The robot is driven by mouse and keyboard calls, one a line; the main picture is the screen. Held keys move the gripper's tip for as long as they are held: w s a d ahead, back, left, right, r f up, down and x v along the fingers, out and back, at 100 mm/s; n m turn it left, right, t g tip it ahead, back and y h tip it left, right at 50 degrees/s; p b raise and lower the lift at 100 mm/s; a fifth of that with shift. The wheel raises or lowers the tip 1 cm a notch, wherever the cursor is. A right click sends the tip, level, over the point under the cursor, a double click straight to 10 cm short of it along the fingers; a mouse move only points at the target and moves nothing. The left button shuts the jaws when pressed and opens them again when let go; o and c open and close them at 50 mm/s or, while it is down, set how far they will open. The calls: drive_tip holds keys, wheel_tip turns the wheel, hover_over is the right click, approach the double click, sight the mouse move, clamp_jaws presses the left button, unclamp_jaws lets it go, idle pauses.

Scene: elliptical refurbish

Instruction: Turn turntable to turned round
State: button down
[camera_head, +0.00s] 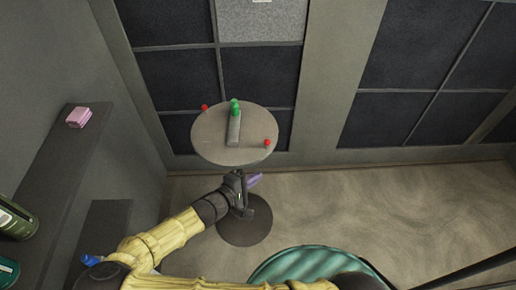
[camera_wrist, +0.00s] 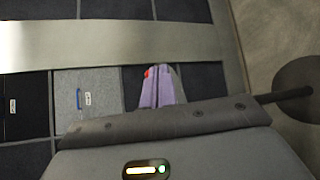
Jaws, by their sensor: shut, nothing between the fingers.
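The round grey turntable (camera_head: 208,135) stands on a dark post with a round base (camera_head: 245,228) in the head view. On its top are a grey bar with green pieces at its far end (camera_head: 234,125) and two red knobs, one at the back left (camera_head: 205,107) and one at the right (camera_head: 267,142). My gripper (camera_head: 254,180) is below the front edge of the top in that picture, by the post. Contact cannot be told. In the wrist view its purple fingers (camera_wrist: 156,88) are together and empty. The stand's base (camera_wrist: 302,88) shows at the right there.
Dark panelled wall (camera_head: 415,60) rises behind the turntable. A shelf (camera_head: 65,155) at the left holds a pink block (camera_head: 89,115). Cans (camera_head: 15,218) stand at the lower left. A green rounded thing (camera_head: 305,265) is at the bottom. Floor at the right (camera_head: 400,205) is clear.

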drive_tip(key=w+a+r+n+p, duration=0.3)
drive_tip(key=a+n, duration=0.5)
drive_tip(key=n, duration=0.6)
drive_tip(key=shift+w+a+r+g, duration=0.25)
drive_tip(key=shift+r+g, duration=0.15)
drive_tip(key=shift+r, duration=0.05)
drive_tip(key=p, duration=0.5)
hover_over(258, 154)
drive_tip(key=f, duration=0.4)
drive_tip(key=shift+s+a, duration=0.2)
drive_tip(key=shift+s, duration=0.15)
drive_tip(key=shift+w+d+f, duration=0.25)
drive_tip(key=shift+w+d, duration=0.05)
drive_tip(key=shift+w, duration=0.05)
drive_tip(key=shift+w+a, duration=0.1)
